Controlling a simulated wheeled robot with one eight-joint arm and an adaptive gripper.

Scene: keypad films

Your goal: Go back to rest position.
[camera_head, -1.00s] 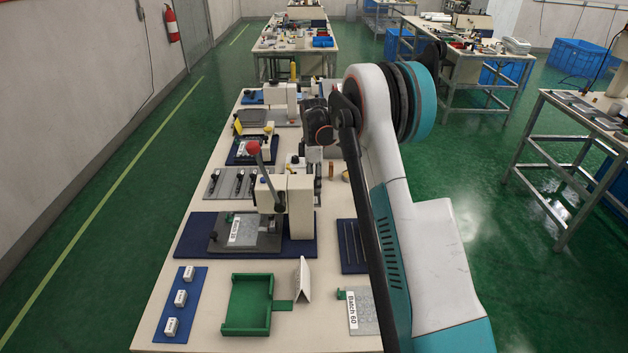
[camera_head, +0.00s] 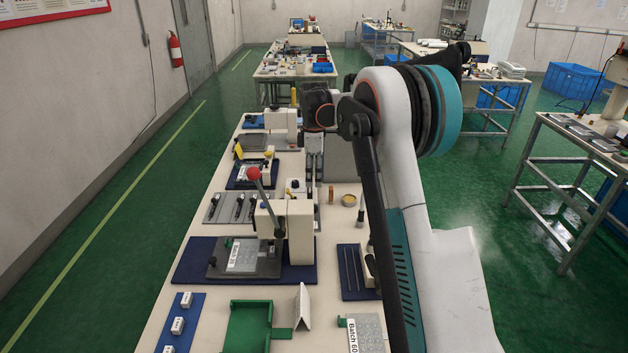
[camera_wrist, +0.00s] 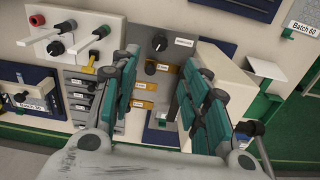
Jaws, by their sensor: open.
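My gripper (camera_wrist: 162,85) is open, with its two teal-padded fingers apart and nothing visible between them. In the wrist view it is above the bench, over a panel with a dark dial (camera_wrist: 159,42) and orange-labelled parts. In the head view my gripper (camera_head: 314,150) hangs down from my raised arm over the middle of the bench. Its fingertips are small there, and I cannot tell their exact height over the bench.
The long bench (camera_head: 207,325) carries a lever press (camera_head: 286,232) with a red knob, a green tray (camera_head: 248,328), a blue strip with white blocks (camera_head: 177,326) and a Batch 60 card (camera_head: 365,335). Green floor (camera_head: 90,260) is free on the left.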

